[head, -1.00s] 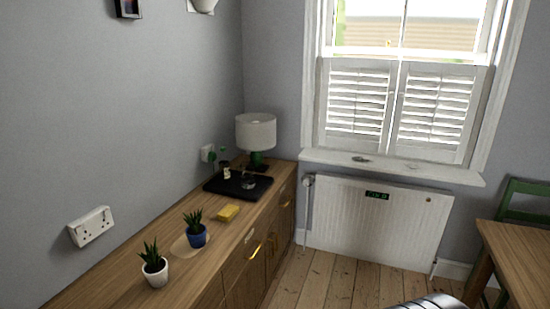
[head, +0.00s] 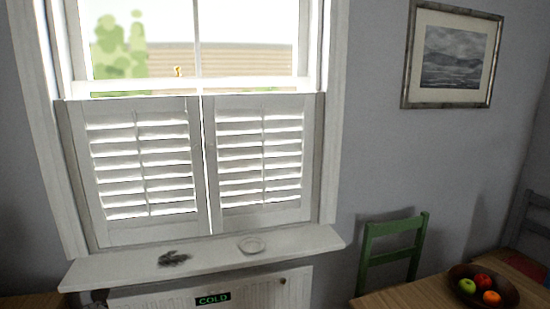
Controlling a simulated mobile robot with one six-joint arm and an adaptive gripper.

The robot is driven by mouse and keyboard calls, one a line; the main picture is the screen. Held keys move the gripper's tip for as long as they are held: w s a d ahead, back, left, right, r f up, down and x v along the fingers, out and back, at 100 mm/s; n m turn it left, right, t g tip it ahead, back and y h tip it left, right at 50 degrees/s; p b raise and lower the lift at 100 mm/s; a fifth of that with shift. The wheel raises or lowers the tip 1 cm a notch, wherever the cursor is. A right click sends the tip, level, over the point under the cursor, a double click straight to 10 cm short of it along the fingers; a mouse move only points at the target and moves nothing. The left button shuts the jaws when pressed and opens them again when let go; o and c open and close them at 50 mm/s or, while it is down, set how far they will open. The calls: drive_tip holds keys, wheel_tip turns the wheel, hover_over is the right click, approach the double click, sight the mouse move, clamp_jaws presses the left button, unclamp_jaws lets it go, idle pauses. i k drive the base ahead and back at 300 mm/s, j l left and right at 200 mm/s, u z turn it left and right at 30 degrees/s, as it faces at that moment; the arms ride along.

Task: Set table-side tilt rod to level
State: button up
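A white two-panel plantation shutter covers the lower half of the window. The right panel (head: 214,170), on the side of the wooden table (head: 420,293), has a thin vertical tilt rod (head: 263,155) down the middle of its louvres. Its slats look tilted, with bright gaps between them; the exact angle is hard to tell. The left panel (head: 88,180) has a similar rod (head: 141,165) and similar slats. Both panels are closed side by side. My gripper is not in view.
The white sill (head: 215,250) below the shutters holds a dark feather-like object (head: 173,258) and a small pale dish (head: 251,245). A radiator (head: 260,292) with a COLD sign (head: 213,299) is underneath. A green chair (head: 391,245) and fruit bowl (head: 485,285) are at right.

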sight(290, 118)
drive_tip(key=i+u, duration=0.1)
drive_tip(key=i, duration=0.5)
drive_tip(key=i+l+u, duration=0.1)
drive_tip(key=i, duration=0.55)
drive_tip(key=i+l+u, duration=0.1)
drive_tip(key=i, duration=0.5)
